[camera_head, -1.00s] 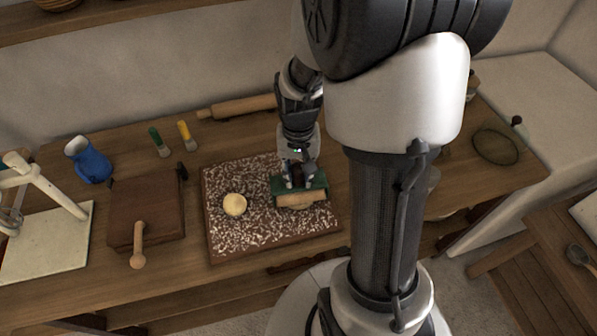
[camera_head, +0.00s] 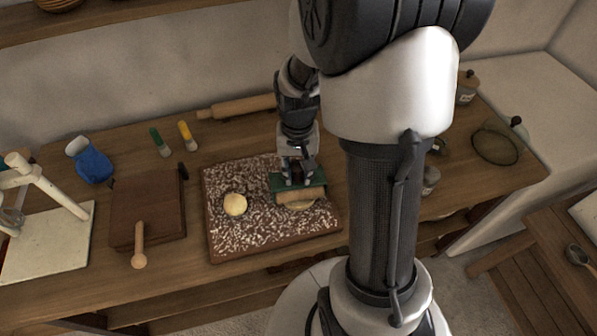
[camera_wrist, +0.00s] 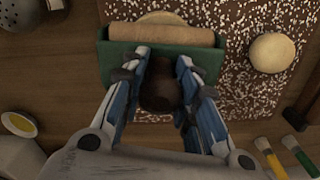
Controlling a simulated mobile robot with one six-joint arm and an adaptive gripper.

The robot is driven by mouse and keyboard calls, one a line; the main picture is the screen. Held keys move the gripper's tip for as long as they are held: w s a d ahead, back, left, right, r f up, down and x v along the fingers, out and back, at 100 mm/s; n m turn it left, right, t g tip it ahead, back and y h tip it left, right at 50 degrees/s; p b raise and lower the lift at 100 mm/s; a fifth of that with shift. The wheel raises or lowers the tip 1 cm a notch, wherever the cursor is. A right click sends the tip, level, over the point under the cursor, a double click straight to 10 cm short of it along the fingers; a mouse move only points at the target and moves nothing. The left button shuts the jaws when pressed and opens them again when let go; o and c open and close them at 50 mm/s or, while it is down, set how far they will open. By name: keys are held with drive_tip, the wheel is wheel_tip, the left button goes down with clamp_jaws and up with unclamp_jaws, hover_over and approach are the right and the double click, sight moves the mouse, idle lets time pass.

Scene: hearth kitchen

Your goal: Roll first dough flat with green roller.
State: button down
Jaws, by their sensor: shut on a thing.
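My gripper (camera_head: 298,178) is shut on the dark handle (camera_wrist: 160,88) of the green roller (camera_head: 284,184). The roller has a green frame and a pale wooden cylinder (camera_wrist: 162,35); it is over the right part of the flour-dusted board (camera_head: 232,246). A pale first dough (camera_head: 304,205) shows just past the cylinder's near edge, mostly hidden beneath the roller; its rim also shows in the wrist view (camera_wrist: 160,17). A round, unflattened dough ball (camera_head: 235,204) sits on the left of the board, apart from the roller. It also shows in the wrist view (camera_wrist: 271,53).
A wooden box with a handle (camera_head: 147,212) and a blue jug (camera_head: 94,163) stand left of the board. Green and yellow brushes (camera_head: 186,135) and a wooden rolling pin (camera_head: 240,107) lie behind it.

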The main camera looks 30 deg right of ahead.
drive_tip(key=shift+s+a+f, duration=0.15)
drive_tip(key=shift+s+a, duration=0.1)
drive_tip(key=shift+s, duration=0.5)
drive_tip(key=shift+w+d, duration=0.3)
drive_tip(key=shift+w, duration=0.45)
drive_tip(key=shift+s+a+f, duration=0.1)
drive_tip(key=shift+s+a, duration=0.25)
drive_tip(key=shift+s, duration=0.45)
wheel_tip(320, 180, up, 7)
drive_tip(key=p, duration=0.6)
drive_tip(key=shift+w+f, duration=0.1)
drive_tip(key=shift+w+d+f+b, duration=0.1)
drive_tip(key=shift+w+f+b, duration=0.1)
drive_tip(key=shift+f+b, duration=1.05)
drive_tip(key=shift+w+d+f+b, duration=0.15)
drive_tip(key=shift+f+b, duration=0.8)
drive_tip(key=shift+f, duration=0.55)
